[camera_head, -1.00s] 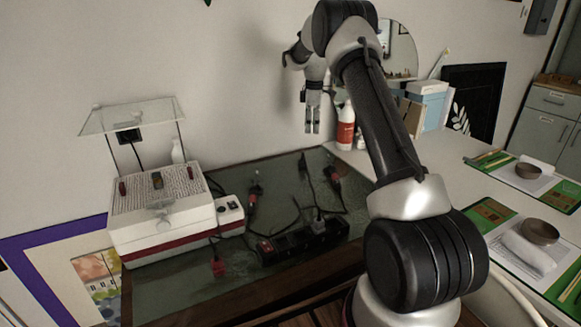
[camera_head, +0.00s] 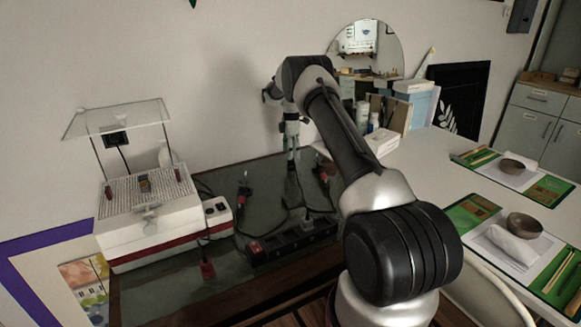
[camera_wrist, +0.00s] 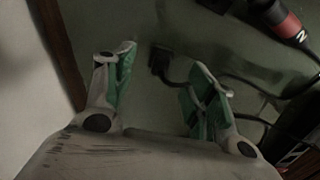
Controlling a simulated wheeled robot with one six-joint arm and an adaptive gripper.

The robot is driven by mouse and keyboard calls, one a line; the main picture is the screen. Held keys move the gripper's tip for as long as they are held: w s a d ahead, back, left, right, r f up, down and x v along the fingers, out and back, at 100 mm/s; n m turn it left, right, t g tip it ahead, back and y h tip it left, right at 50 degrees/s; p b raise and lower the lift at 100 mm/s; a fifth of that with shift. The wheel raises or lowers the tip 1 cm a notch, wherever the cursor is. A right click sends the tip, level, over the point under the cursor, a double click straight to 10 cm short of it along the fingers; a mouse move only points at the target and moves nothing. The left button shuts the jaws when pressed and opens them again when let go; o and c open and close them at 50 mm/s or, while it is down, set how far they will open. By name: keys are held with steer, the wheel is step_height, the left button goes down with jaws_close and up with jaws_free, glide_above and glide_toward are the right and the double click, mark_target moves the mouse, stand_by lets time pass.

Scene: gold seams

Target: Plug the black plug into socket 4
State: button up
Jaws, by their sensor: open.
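A small black plug (camera_wrist: 160,61) with a black cord lies on the dark green table top in the wrist view, below and between my fingers. My gripper (camera_wrist: 157,75) is open, with green-padded fingers apart and nothing held. In the head view my gripper (camera_head: 291,156) points down over the back of the table; it largely hides the plug there. The black power strip (camera_head: 292,241) lies nearer the front, with a red switch at its left end. Its socket numbers are too small to read. Part of the strip shows at the lower right of the wrist view.
Red-banded black plugs (camera_head: 243,193) lie on the table with loose cords; one (camera_wrist: 285,25) is near my right finger. A white box with glass (camera_head: 150,225) stands left. The wall is close behind.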

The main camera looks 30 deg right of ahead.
mark_target(291, 165)
steer(key=shift+f, duration=0.3)
step_height(291, 165, down, 5)
steer(key=shift+a+f, duration=0.15)
stand_by(0.4)
steer(key=c, duration=1)
